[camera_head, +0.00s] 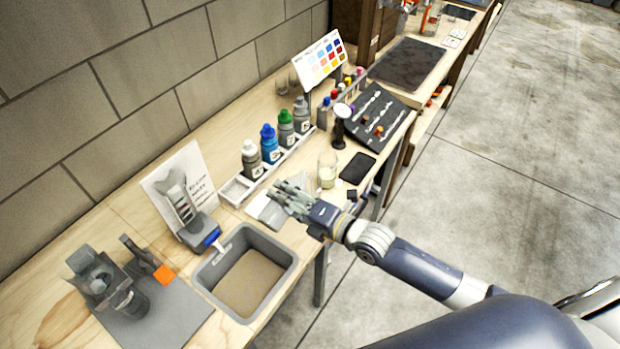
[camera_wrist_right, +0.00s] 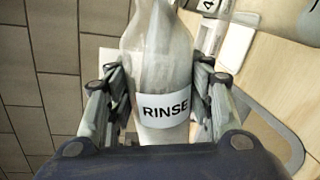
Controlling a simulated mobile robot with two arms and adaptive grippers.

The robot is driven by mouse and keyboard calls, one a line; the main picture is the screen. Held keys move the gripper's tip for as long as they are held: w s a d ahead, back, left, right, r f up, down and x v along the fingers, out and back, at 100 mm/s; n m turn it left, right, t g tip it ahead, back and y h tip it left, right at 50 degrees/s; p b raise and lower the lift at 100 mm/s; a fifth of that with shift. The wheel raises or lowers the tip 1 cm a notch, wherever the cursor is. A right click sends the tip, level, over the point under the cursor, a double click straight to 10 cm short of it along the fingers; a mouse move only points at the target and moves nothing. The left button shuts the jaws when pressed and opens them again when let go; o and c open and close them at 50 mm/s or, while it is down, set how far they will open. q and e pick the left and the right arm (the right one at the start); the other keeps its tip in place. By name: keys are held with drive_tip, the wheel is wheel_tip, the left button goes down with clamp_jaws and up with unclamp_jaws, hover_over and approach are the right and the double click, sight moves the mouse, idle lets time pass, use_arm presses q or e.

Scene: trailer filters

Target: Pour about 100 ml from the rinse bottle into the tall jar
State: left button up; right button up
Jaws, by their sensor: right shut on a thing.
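My right gripper (camera_head: 292,198) is shut on the rinse bottle. In the right wrist view the rinse bottle (camera_wrist_right: 160,70) is a clear, whitish bottle with a white "RINSE" label, held between both fingers (camera_wrist_right: 158,95). In the head view the bottle is hard to make out among the fingers. A clear glass jar (camera_head: 327,168), apparently the tall jar, stands upright on the bench, just right of and beyond my right gripper. It has some pale yellowish content low down. The gripper is apart from the jar. My left gripper is not in view.
A grey basin (camera_head: 288,255) sits at the front edge, left of my gripper. Several capped bottles stand in a tray (camera_head: 236,190) behind. A dark flat pad (camera_head: 357,168) lies right of the jar, and a dark tool board (camera_head: 385,118) lies beyond it. The wall bounds the back.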

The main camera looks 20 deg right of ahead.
drive_tip(key=shift+s+d+r, duration=0.1)
drive_tip(key=shift+r, duration=0.05)
drive_tip(key=shift+w, duration=0.25)
drive_tip(key=shift+s+d+r+m, duration=0.1)
drive_tip(key=shift+s+r+m, duration=0.1)
drive_tip(key=shift+m, duration=0.1)
drive_tip(key=shift+w, duration=0.2)
drive_tip(key=shift+s+r, duration=0.1)
drive_tip(key=shift+s, duration=0.05)
drive_tip(key=shift+w, duration=0.2)
idle(0.3)
drive_tip(key=shift+s+r+m, duration=0.1)
drive_tip(key=shift+s+m, duration=0.05)
drive_tip(key=shift+m, duration=0.15)
drive_tip(key=shift+w, duration=0.2)
drive_tip(key=shift+s+r+y, duration=0.1)
drive_tip(key=shift+s+y, duration=0.1)
drive_tip(key=shift+y, duration=0.1)
